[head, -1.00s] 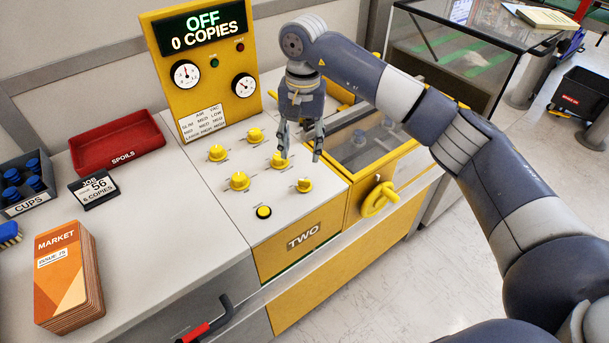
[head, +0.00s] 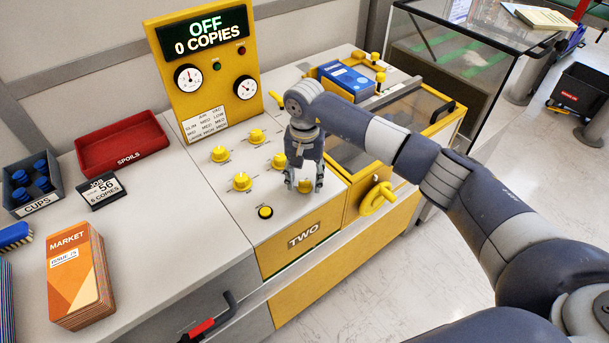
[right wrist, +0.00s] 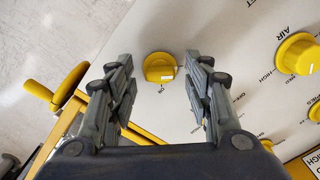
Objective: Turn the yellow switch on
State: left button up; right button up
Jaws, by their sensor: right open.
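The yellow switch (head: 305,187) is a round knob near the front right corner of the machine's pale panel, partly hidden by my right gripper (head: 305,182). In the right wrist view the yellow switch (right wrist: 160,67) shows between and beyond the two open fingers, with a white mark on its edge and an "ON" label beside it. My right gripper is open, pointing down over the switch and holding nothing. I cannot tell whether a finger touches the switch. The display (head: 205,33) reads "OFF" and "0 COPIES". My left gripper is out of view.
Several other yellow knobs (head: 242,181) stand close by on the panel. A black-and-yellow button (head: 265,212) is to the front left. A yellow handwheel (head: 376,198) sticks out at the right. A red tray (head: 123,147) and magazines (head: 78,278) lie left.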

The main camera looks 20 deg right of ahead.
jog(key=c, duration=1.1)
jog(key=shift+o, duration=0.3)
